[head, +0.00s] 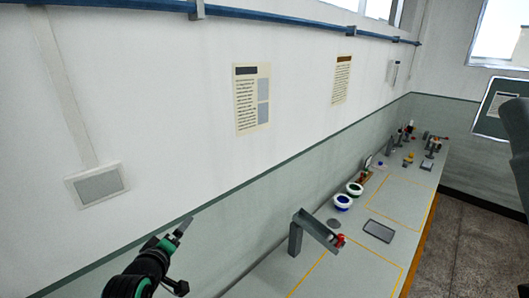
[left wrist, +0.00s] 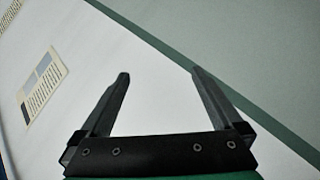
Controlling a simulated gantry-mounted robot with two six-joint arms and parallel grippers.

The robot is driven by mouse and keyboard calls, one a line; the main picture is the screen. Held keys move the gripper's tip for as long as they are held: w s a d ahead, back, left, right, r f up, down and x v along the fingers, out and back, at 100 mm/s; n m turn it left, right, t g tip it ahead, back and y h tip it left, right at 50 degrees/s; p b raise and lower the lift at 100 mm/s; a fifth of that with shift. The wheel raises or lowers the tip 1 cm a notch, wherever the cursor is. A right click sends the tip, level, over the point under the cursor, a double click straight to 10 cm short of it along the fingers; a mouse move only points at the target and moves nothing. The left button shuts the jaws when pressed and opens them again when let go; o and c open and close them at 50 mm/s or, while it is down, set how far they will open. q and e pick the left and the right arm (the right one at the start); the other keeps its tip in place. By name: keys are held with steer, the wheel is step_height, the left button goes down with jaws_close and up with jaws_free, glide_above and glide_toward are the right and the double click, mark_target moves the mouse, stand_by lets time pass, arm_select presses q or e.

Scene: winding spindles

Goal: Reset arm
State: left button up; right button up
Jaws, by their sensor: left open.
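My left gripper (head: 184,227) is at the lower left of the head view, raised in front of the wall and clear of the bench. In the left wrist view its two fingers (left wrist: 158,80) stand wide apart with nothing between them. Behind them are only the white and grey-green wall and part of a wall notice (left wrist: 42,85). My right gripper cannot be made out in either view.
A long bench (head: 330,275) with yellow outlines runs along the wall. On it are a grey angled stand (head: 296,235) with a red part (head: 339,240), a dark tray (head: 378,231), a blue-centred spool (head: 342,202) and a green-centred spool (head: 355,188). Small fixtures stand farther back.

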arm_select(q)
steer(key=s+d+r+m+t+h, duration=0.1)
steer(key=s+d+r+m+t, duration=0.15)
steer(key=r, duration=0.65)
steer(key=s+d+r+m+t, duration=0.1)
steer(key=s+d+r+t, duration=0.2)
steer(key=r, duration=0.7)
steer(key=s+d+r+m+t+h, duration=0.1)
steer(key=s+d+r+m+t, duration=0.2)
steer(key=r, duration=0.6)
steer(key=s+r+m+t, duration=0.2)
steer(key=s+r, duration=0.4)
steer(key=s, duration=0.3)
steer(key=s+a+r+m+t+h, duration=0.1)
steer(key=s+r+m+t, duration=0.2)
steer(key=s+r, duration=0.4)
steer(key=s, duration=0.3)
steer(key=shift+p, duration=0.4)
